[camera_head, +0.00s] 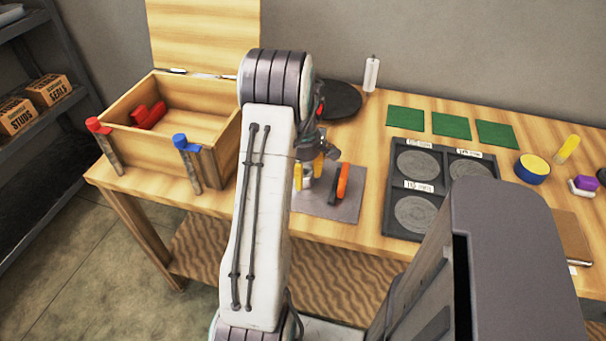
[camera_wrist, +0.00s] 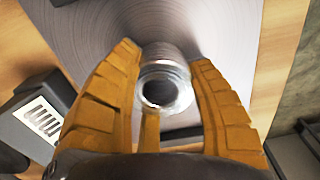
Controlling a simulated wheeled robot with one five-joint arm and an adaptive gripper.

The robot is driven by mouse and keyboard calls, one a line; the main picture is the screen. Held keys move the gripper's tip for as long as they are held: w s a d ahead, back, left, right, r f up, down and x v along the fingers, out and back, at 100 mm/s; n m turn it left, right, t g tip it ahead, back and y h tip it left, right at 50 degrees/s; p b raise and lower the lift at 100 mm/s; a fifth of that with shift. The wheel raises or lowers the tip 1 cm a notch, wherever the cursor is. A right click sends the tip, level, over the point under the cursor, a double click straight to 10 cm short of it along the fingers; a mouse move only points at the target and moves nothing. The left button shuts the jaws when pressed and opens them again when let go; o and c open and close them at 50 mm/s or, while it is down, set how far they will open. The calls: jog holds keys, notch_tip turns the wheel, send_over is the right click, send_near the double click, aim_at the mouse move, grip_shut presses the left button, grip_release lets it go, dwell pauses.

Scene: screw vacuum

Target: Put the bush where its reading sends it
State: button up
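The bush (camera_wrist: 162,85) is a short, shiny metal cylinder with a dark bore, end-on in the wrist view. My gripper (camera_wrist: 164,60) has its yellow fingers against both sides of it, over a grey metal plate (camera_wrist: 220,30). I cannot tell whether the bush touches the plate. In the head view my gripper (camera_head: 315,168) is over the grey plate (camera_head: 345,208), and my arm hides part of it. A dark device with a white panel (camera_wrist: 40,120) is at the wrist view's left; its marks are unreadable. A dark tray (camera_head: 400,229) has several labelled round recesses.
An open wooden box (camera_head: 215,152) holds a red object (camera_head: 148,115), with red (camera_head: 97,125) and blue (camera_head: 180,141) topped posts in front. An orange-black tool (camera_head: 342,182) is beside my gripper. Green squares (camera_head: 450,125) and a yellow-blue round object (camera_head: 532,169) lie further right.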

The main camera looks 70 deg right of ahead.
jog(key=o, duration=0.4)
notch_tip(320, 180, up, 12)
jog(key=p, duration=0.1)
jog(key=shift+r, duration=0.15)
dwell(0.5)
